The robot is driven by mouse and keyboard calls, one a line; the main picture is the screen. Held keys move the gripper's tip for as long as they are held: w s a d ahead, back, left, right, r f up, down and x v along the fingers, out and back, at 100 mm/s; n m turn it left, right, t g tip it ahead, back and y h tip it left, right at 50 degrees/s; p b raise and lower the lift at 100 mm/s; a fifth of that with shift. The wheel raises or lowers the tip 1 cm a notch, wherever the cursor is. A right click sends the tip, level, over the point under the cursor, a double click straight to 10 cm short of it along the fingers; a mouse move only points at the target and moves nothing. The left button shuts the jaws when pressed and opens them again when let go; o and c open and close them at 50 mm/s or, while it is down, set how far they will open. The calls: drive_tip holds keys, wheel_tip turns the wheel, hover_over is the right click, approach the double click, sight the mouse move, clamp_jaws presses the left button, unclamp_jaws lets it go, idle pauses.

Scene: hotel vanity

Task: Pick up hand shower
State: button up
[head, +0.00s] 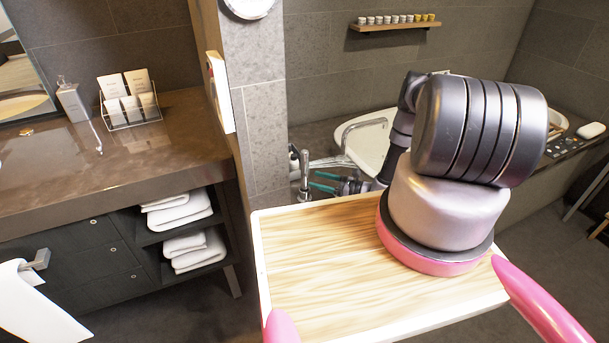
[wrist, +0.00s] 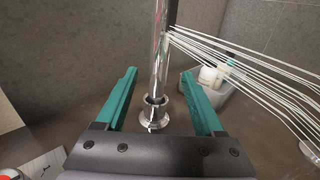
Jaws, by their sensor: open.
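The hand shower (head: 304,168) looks like an upright chrome piece beside the bathtub in the head view. In the wrist view a shiny chrome stem (wrist: 160,50), likely the hand shower, stands upright in a round chrome base (wrist: 154,114). My gripper (head: 312,181) has its teal fingers pointing at it. In the wrist view my gripper (wrist: 159,73) is open, with one finger on each side of the stem's line. No finger visibly touches it. The stem's top is cut off by the wrist frame.
The white bathtub (head: 370,142) and its curved chrome faucet (head: 358,124) are close by. A grey holder with small bottles (wrist: 209,76) stands right of the stem, under thin white wires (wrist: 250,66). A tiled pillar (head: 262,110) separates the vanity counter (head: 170,140).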

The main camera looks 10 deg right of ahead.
sight(304, 176)
drive_tip(key=shift+x, duration=2.95)
clamp_jaws()
